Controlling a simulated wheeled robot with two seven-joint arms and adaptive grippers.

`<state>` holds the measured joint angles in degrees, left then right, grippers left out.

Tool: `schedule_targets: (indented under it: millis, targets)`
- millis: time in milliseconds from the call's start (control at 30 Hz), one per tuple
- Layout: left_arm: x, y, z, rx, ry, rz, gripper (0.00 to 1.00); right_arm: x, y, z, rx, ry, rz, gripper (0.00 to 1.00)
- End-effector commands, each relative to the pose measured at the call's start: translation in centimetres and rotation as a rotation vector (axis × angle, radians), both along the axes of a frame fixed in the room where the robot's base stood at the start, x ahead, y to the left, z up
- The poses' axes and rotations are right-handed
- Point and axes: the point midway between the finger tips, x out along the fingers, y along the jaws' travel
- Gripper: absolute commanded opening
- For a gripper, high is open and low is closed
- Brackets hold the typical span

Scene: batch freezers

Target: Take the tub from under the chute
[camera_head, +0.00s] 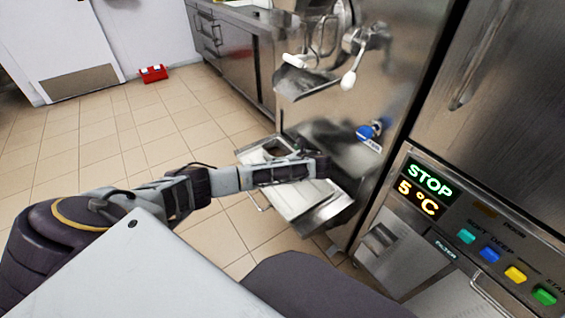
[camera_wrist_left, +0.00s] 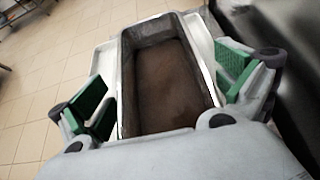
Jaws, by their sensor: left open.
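The tub is a long, dark grey, open-topped box with a dull brown inside (camera_wrist_left: 165,85). In the left wrist view it fills the middle, lying lengthwise away from me on a pale metal tray (camera_wrist_left: 202,45). My left gripper (camera_wrist_left: 163,92) is open, with one green-padded finger on each side of the tub's near part. I see gaps beside the pads, so no grip shows. In the head view my left arm covers much of the tray (camera_head: 305,205), and the fingers are hard to make out. The chute (camera_head: 305,82) is above. My right gripper is not in view.
A steel machine front with a blue knob (camera_head: 366,132) stands close to the right of the tray. A control panel with a lit display (camera_head: 425,187) and coloured buttons is nearer right. Tiled floor (camera_head: 120,140) is open at left, with a red box (camera_head: 153,74) far off.

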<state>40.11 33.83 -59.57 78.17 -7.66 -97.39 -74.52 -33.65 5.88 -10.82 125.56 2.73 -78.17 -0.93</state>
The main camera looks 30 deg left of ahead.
Motion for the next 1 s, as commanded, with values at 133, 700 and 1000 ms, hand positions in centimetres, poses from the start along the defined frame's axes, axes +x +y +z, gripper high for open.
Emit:
schedule_targets:
  millis: [133,700,1000]
  targets:
    - [0.0,-0.02,0.03,0.0,0.0,0.0,1.0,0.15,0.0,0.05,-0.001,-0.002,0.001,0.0]
    - [-0.05,-0.04,-0.05,0.0,0.002,-0.001,0.49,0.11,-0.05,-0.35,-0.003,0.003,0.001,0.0]
    - [-0.05,-0.01,0.06,0.001,0.002,0.0,0.46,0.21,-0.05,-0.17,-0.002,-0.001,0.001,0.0]
